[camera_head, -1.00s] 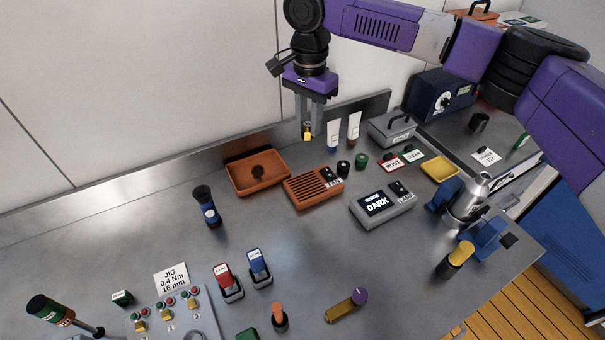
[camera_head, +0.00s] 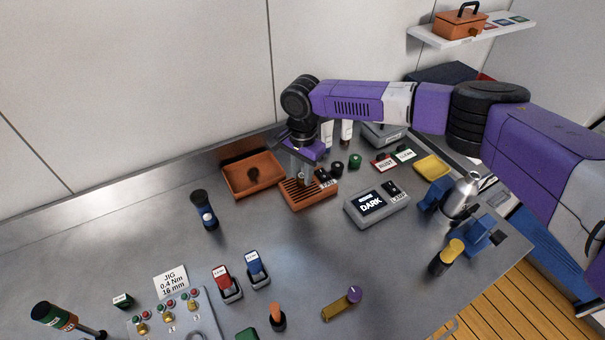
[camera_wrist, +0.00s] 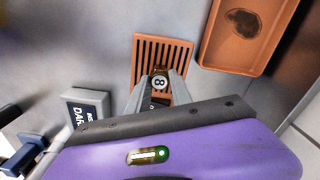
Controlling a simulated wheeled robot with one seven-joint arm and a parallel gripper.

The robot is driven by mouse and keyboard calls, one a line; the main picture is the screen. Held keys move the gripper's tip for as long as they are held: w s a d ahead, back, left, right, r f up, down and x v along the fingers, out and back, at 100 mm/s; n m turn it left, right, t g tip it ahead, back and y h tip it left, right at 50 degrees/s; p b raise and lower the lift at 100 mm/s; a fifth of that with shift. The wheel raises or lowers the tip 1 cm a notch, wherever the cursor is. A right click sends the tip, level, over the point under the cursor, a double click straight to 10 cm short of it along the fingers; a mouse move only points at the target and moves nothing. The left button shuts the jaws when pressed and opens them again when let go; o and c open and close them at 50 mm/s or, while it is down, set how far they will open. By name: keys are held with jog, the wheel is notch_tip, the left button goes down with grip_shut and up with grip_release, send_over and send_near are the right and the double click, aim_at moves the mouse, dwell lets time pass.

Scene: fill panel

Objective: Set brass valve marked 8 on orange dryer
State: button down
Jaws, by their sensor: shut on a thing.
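The orange dryer (camera_head: 318,194) is a slatted box on the steel bench, with a dark labelled end at its right. My gripper (camera_wrist: 159,87) is directly over it, pointing down, and is shut on the brass valve marked 8 (camera_wrist: 160,82). In the wrist view the valve's round top shows the 8 between the fingertips, with the dryer's slats (camera_wrist: 150,48) around and behind it. In the head view my gripper (camera_head: 303,183) covers the valve and comes down at the slats. I cannot tell whether the valve touches them.
An orange tray (camera_head: 238,182) with a dark stain is left of the dryer. A grey DARK lamp box (camera_head: 392,212) stands to its right. Black and green knobs (camera_head: 355,160) stand behind its right end.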

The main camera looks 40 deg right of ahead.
jog(key=shift+f, duration=0.45)
jog(key=shift+f, duration=0.1)
jog(key=c, duration=1.1)
grip_release()
jog(key=shift+c, duration=0.2)
notch_tip(320, 180, up, 12)
jog(key=b, duration=0.2)
jog(key=shift+s, duration=0.1)
